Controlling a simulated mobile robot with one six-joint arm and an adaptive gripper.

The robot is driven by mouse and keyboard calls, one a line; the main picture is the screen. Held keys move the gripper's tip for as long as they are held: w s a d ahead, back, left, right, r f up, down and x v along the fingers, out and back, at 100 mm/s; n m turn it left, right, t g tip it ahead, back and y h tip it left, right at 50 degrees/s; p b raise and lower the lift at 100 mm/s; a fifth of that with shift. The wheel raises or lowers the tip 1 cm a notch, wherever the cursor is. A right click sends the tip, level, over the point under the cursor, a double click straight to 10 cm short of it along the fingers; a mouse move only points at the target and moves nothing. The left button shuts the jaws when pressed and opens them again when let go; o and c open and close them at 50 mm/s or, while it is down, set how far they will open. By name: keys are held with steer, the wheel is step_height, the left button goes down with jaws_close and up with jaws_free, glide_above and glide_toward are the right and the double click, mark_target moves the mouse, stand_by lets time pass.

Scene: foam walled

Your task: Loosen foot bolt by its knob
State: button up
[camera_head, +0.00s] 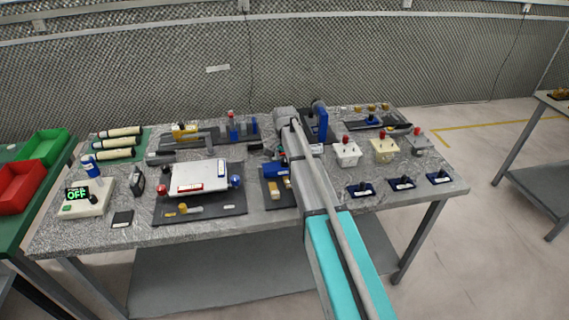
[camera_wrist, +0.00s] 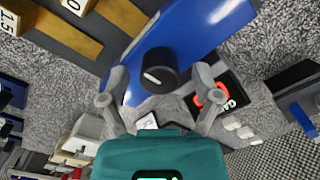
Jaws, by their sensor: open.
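In the wrist view a round black knob (camera_wrist: 158,72) with a white mark stands on a large blue body (camera_wrist: 205,28). My gripper (camera_wrist: 160,78) is open, with one grey finger on each side of the knob in the picture. I see no finger clearly touching it, and the depth between them cannot be told. No label shows whether this knob belongs to the foot bolt. In the head view my arm hides the gripper's fingers. A blue upright device (camera_head: 319,122) stands beside my arm there.
A white plate with a red and a blue knob (camera_head: 236,182) lies on a dark mat (camera_head: 165,213). The crowded table (camera_head: 85,237) also holds switch boxes (camera_head: 347,153) and an OFF display box (camera_head: 85,205). A small display (camera_wrist: 232,95) with red marks is near the right finger.

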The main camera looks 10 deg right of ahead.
stand_by(0.3)
jaws_close()
stand_by(0.3)
